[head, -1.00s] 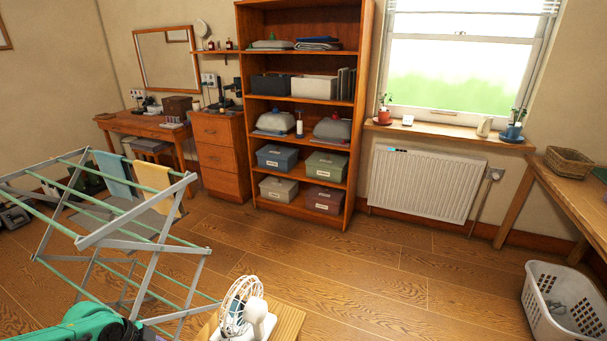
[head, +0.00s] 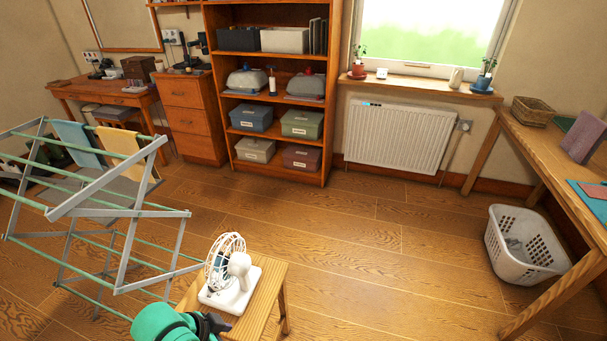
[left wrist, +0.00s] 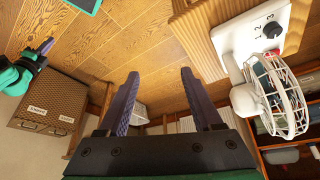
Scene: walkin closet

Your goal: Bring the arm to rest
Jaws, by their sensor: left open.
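My left arm reaches in at the bottom of the head view, and its dark gripper (head: 214,325) is beside the wooden stool, in front of the fan. In the left wrist view the two fingers of my left gripper (left wrist: 158,72) are spread apart with nothing between them. A white fan (head: 230,275) stands upright on the small wooden stool (head: 262,305). The fan (left wrist: 268,95) also shows at the right of the left wrist view, apart from the fingers. My right gripper (left wrist: 44,48) shows small at the left edge there; its jaw opening is unclear.
A folding drying rack (head: 130,215) with cloths stands close on the left. A white laundry basket (head: 522,245) is on the floor at the right, by a wooden table (head: 560,170). A shelf (head: 265,190) with boxes stands at the back. The middle floor is clear.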

